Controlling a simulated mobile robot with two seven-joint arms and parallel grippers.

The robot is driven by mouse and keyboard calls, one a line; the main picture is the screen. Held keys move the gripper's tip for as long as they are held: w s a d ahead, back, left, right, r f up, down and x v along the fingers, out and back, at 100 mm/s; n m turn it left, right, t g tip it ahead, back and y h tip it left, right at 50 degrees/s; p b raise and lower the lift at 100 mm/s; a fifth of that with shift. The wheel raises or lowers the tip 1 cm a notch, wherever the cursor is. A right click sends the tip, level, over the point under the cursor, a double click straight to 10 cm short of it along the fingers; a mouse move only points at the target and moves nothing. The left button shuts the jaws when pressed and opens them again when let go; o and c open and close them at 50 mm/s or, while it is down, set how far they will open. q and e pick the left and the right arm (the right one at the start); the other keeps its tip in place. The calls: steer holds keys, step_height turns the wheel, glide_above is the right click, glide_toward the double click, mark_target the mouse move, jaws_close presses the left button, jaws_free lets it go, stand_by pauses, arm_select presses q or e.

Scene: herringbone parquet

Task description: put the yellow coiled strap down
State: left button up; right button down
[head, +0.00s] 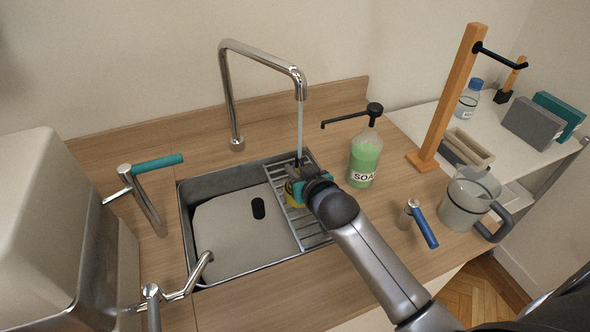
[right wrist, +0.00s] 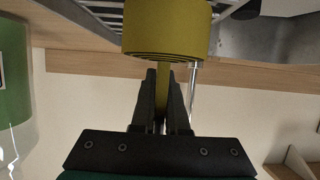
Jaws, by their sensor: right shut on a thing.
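The yellow coiled strap (head: 291,197) shows in the head view over the metal rack (head: 311,236) in the sink, partly hidden by my right gripper (head: 297,180). In the right wrist view the coiled strap (right wrist: 166,32) is a round roll just beyond my right gripper's dark fingertips (right wrist: 163,80). They are shut on a narrow yellow part below the roll. Whether the strap touches the rack, I cannot tell. My left gripper is in neither view.
A green soap bottle (head: 363,160), a blue-handled lever (head: 423,228) and a clear jug (head: 463,205) stand to the right.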

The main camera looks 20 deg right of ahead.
steer(key=c, duration=1.4)
jaws_free()
steer(key=shift+f, duration=0.15)
steer(key=o, duration=0.5)
steer(key=shift+s+r, duration=0.15)
steer(key=shift+r, duration=0.1)
steer(key=p+v, duration=0.2)
steer(key=v, duration=0.9)
steer(key=shift+s+r, duration=0.1)
steer(key=shift+s, duration=0.25)
